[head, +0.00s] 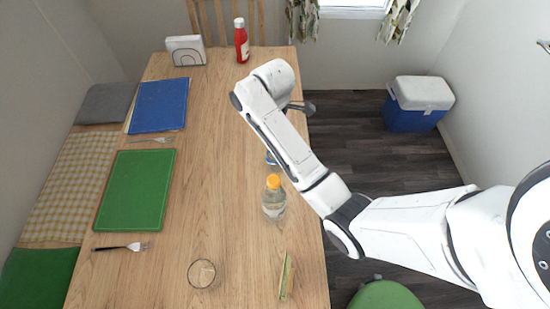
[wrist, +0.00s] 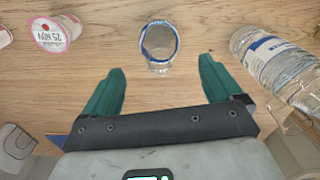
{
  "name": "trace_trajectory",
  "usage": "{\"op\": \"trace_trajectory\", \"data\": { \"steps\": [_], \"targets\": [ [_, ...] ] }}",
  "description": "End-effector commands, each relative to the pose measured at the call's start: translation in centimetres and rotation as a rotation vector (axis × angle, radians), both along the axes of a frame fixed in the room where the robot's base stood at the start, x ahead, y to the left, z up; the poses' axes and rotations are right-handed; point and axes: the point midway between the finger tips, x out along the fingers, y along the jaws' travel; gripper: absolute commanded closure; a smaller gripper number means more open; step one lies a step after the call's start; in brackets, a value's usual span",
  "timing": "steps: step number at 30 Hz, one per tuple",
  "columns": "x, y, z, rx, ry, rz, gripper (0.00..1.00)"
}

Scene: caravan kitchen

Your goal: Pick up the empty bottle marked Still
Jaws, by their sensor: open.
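My gripper (wrist: 160,66) is open and empty, its two teal fingers spread above the wooden table. A clear bottle (wrist: 275,60) with a blue and white label lies right of the fingers in the wrist view, partly cut off by the frame; I cannot read its marking. A clear round vessel with a blue rim (wrist: 159,42) stands just beyond the fingertips, between them. In the head view, a clear bottle with an orange cap (head: 273,200) stands upright near the table's right side. A bit of something blue (head: 270,158) shows behind my arm, mostly hidden.
The table (head: 215,190) also holds a glass (head: 202,273), a red bottle (head: 241,42), a napkin holder (head: 186,50), a green mat (head: 135,190) and a blue mat (head: 158,105). A cooler (head: 418,103) stands on the floor.

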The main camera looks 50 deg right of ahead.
Motion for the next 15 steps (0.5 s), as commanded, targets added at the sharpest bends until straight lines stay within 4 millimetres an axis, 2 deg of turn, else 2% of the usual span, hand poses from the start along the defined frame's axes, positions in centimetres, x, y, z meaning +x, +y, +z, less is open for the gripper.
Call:
{"op": "trace_trajectory", "data": {
  "steps": [7,15],
  "targets": [
    [-0.1,-0.1,-2.2,0.001,0.002,-0.002,0.08],
    [-0.3,-0.2,-5.9,0.0,0.001,-0.001,0.08]
  ]
}}
